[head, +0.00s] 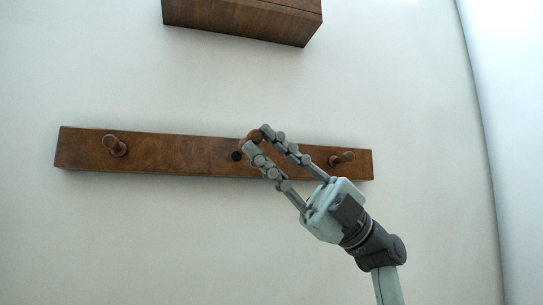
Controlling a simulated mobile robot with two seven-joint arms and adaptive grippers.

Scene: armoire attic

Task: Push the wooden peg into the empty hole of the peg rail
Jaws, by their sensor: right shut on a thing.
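The brown wooden peg rail (190,155) runs across the middle of the head view on a white wall. One peg (115,145) stands in its left part and another peg (342,158) near its right end. The dark empty hole (237,156) shows between them. My right gripper (258,138) is shut on the wooden peg (249,137), whose rounded brown end shows at the fingertips, just above and right of the hole. Most of the held peg is hidden by the fingers. I cannot tell its depth from the rail. My left gripper is not in view.
A dark wooden box-like piece (245,18) sticks out above the rail at the top of the view. The white wall is bare below the rail and to its left. A corner or edge of the wall runs down the right side.

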